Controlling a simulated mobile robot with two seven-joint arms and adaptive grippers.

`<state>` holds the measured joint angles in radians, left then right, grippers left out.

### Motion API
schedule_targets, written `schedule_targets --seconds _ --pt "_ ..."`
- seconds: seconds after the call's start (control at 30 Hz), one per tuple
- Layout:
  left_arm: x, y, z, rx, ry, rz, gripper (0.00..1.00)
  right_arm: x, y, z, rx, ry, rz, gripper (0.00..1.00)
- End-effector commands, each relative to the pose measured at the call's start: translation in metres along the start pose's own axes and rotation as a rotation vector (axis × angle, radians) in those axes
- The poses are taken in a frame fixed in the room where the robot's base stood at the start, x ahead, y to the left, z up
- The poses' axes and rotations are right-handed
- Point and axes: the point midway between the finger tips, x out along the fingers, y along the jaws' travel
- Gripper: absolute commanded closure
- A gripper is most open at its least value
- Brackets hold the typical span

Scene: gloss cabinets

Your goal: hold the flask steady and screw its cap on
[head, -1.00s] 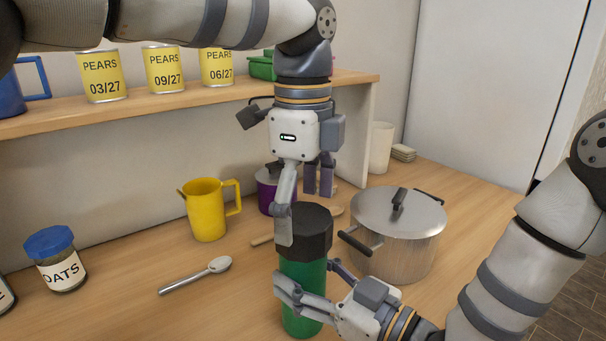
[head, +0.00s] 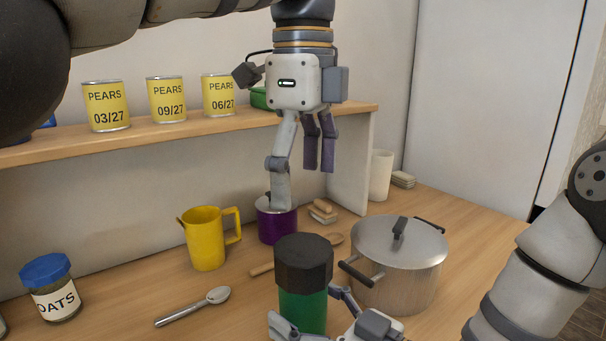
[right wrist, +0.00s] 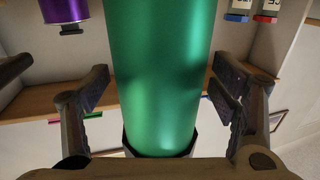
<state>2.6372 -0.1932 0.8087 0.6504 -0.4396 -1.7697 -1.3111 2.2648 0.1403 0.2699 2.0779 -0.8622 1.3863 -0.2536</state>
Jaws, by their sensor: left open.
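The green flask (head: 302,312) stands upright on the counter, its lower part out of the head view. The dark faceted cap (head: 304,262) sits level on its top; the threads are hidden. My left gripper (head: 302,185) is open and empty, above the cap and clear of it, with one finger overlapping the purple pot in the picture. My right gripper (head: 305,305) comes in low from the right with its fingers on either side of the flask.
A steel pot (head: 398,262) with a lid stands close to the flask's right. Behind are a purple pot (head: 277,226), a wooden spoon (head: 262,270) and a yellow jug (head: 205,240). A metal spoon (head: 190,306) and an oats jar (head: 52,290) lie left. Pear cans (head: 166,100) line the shelf.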

Motion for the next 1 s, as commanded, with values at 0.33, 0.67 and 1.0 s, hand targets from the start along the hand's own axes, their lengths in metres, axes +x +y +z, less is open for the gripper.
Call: schedule_targets --seconds 0.33,0.67,1.0 --pt "0.0 0.0 0.0 0.0 0.0 0.0 0.08 -0.014 0.001 0.001 0.0 -0.002 0.001 0.2" --pt "0.0 0.0 0.0 0.0 0.0 0.0 0.08 -0.09 0.001 0.0 0.003 -0.002 0.003 0.2" --pt "0.0 0.0 0.0 0.0 0.0 0.0 0.08 -0.121 0.0 0.0 0.001 0.0 0.001 0.2"
